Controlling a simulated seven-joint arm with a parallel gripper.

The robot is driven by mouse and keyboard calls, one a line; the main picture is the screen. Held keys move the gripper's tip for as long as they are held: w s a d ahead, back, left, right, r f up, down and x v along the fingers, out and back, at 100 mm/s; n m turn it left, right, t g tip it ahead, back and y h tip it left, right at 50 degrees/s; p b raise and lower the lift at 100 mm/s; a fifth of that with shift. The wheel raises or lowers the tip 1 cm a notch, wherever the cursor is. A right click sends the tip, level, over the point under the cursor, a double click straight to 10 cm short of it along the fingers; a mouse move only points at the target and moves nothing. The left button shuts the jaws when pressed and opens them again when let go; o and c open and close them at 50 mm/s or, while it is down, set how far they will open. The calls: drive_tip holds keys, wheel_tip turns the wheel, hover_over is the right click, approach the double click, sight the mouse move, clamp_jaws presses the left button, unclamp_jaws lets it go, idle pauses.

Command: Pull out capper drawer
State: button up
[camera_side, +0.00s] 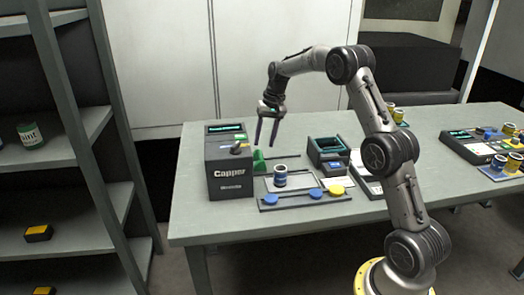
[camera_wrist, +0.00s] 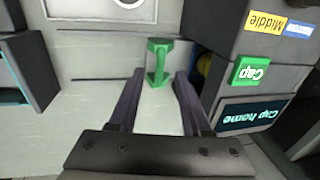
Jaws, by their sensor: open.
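The capper (camera_side: 229,172) is a dark box marked "Capper" at the left end of the table. A green handle (camera_side: 259,160) stands out at its right side, low near the table top. In the wrist view the green handle (camera_wrist: 158,64) lies ahead of and between my fingertips, beside the capper (camera_wrist: 262,45). My gripper (camera_side: 266,143) points down, open and empty, above and slightly right of the handle. Both fingers show in the wrist view (camera_wrist: 160,75). I cannot tell whether the fingers overlap the handle in height. The drawer body is hidden from view.
A cup-like can (camera_side: 280,176) stands on a light plate right of the handle. A rail with blue and yellow discs (camera_side: 304,198) lies in front. A dark green open bin (camera_side: 328,150) stands farther right. A shelf rack (camera_side: 100,150) is left of the table.

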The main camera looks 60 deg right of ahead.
sight(261, 154)
drive_tip(key=shift+w+a+f, duration=0.15)
drive_tip(key=shift+a+f, duration=0.05)
drive_tip(key=shift+f, duration=0.95)
drive_tip(key=shift+w+a+f, duration=0.15)
drive_tip(key=shift+f, duration=0.95)
clamp_jaws()
